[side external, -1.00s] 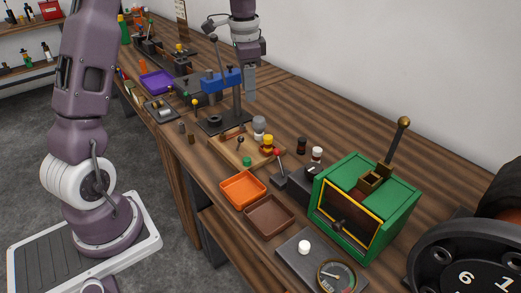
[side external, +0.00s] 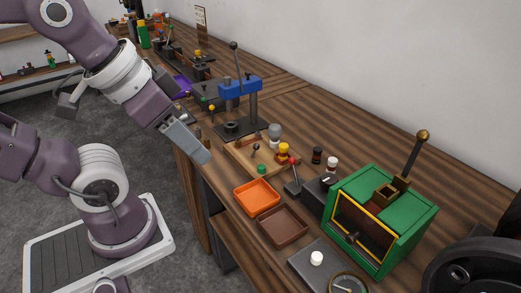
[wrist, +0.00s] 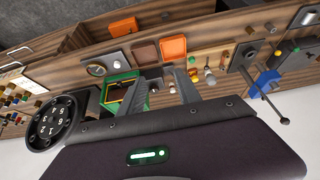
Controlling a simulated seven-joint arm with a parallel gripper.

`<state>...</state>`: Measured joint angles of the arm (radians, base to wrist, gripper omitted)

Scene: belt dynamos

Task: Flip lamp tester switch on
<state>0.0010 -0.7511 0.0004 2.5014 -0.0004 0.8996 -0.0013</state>
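A wooden board (side external: 240,157) on the bench, which looks like the lamp tester, carries a grey bulb-shaped part (side external: 275,130), a yellow-topped part (side external: 283,150), a green knob (side external: 262,169) and a small dark ball-tipped lever (side external: 256,149). The lever appears upright; I cannot tell whether it is on or off. The board also shows in the wrist view (wrist: 222,62). My gripper (side external: 204,155) is above the bench's front edge, left of the board and apart from it. In the wrist view its two fingers (wrist: 164,84) stand apart with nothing between them.
A blue-headed press (side external: 240,87) stands behind the board. A red-tipped lever (side external: 293,163), an orange tray (side external: 256,197), a brown tray (side external: 282,226) and a green box (side external: 385,225) stand to the right.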

